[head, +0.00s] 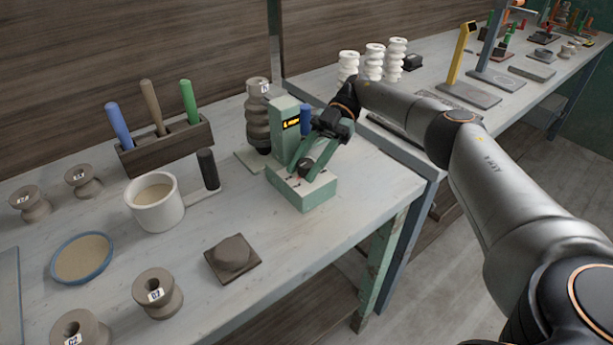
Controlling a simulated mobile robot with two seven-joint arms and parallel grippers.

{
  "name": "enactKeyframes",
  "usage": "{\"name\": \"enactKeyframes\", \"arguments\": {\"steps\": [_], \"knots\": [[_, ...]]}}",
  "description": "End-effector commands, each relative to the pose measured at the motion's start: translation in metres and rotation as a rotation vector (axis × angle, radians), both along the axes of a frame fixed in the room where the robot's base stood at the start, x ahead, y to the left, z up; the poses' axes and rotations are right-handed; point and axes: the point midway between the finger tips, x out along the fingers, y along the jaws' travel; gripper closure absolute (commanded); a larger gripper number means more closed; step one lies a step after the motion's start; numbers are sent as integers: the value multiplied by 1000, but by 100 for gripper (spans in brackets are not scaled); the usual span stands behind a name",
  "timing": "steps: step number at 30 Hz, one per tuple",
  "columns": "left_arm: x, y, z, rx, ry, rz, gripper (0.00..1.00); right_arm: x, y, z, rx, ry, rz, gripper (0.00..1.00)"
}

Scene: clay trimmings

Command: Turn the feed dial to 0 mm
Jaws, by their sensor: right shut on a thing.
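A small green machine (284,118) stands near the right end of the workbench. It has a dark display with yellow marks, too small to read, and a pale-topped base (318,196) with small red marks. My right gripper (306,168) reaches down over this base from the right and is shut on a small dark knob there, which looks like the feed dial. The fingers and wrist hide most of the dial, so its setting cannot be read. My left gripper is not in view.
A grey-brown ribbed insulator (257,118) stands just behind the machine. A white pot (155,203), a wooden holder (168,145) with coloured handles and a clay lump on a board (232,257) are to the left. My right arm spans the gap to the second bench.

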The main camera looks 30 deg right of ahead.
Motion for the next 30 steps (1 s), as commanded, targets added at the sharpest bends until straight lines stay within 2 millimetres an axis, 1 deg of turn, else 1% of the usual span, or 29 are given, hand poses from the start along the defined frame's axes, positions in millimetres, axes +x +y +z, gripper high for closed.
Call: {"name": "enactKeyframes", "arguments": {"steps": [1,3,18,19,26,30], "knots": [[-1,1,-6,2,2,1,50,0,2,-3,2,-1,15,100],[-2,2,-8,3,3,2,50,0,2,-2,3,1,27,100],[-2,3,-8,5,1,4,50,-1,2,0,4,2,43,100],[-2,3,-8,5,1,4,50,-1,2,0,4,2,43,55],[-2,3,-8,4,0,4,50,-1,1,0,3,1,39,29],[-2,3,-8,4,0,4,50,0,1,0,2,-1,35,28]]}}
